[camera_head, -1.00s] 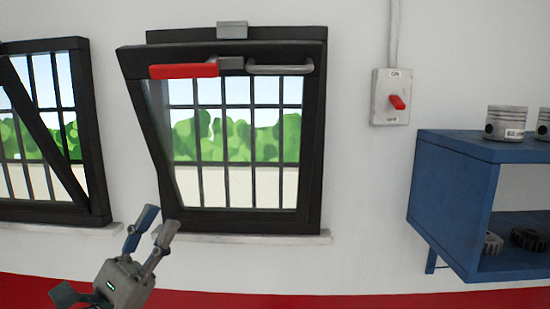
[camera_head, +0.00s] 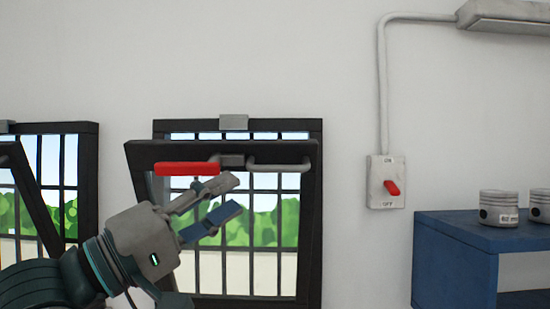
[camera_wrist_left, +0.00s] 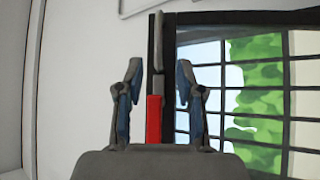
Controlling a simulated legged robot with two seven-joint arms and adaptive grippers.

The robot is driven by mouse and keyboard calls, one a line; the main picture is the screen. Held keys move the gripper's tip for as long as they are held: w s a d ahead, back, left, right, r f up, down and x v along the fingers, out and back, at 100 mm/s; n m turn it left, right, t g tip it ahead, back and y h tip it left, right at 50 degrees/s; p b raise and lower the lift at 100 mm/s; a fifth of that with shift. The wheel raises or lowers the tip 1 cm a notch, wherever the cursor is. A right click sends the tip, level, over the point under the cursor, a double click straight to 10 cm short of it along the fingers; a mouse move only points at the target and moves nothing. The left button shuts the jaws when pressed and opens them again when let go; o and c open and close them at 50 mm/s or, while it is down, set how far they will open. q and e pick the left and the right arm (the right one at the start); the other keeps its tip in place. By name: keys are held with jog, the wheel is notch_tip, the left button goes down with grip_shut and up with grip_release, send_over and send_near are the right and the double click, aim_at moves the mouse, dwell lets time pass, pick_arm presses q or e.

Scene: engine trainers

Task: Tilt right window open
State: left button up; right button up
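The right window's dark sash (camera_head: 280,152) stands tilted in its frame (camera_head: 270,126), its top leaning out toward me. A red handle (camera_head: 188,169) points left along the top bar, with a grey pull bar (camera_head: 280,167) to its right. My left gripper (camera_head: 234,193) is open in front of the sash, just below the handle in the head view. In the left wrist view, the red handle (camera_wrist_left: 154,118) shows between the two open fingers (camera_wrist_left: 158,85); contact cannot be told. My right gripper is not in view.
Another tilted window (camera_head: 62,190) is at the left. A red wall switch (camera_head: 392,187) is right of the right window. A blue shelf (camera_head: 450,262) with metal pistons (camera_head: 497,206) stands at the far right. The wall above the windows is clear.

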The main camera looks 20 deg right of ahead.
aim_at(277, 170)
pick_arm(q)
jog(key=p+x, duration=0.3)
jog(key=x, duration=0.7)
jog(key=shift+s+d+p, duration=0.1)
jog(key=shift+s+p, duration=0.05)
jog(key=shift+p, duration=0.2)
grip_shut()
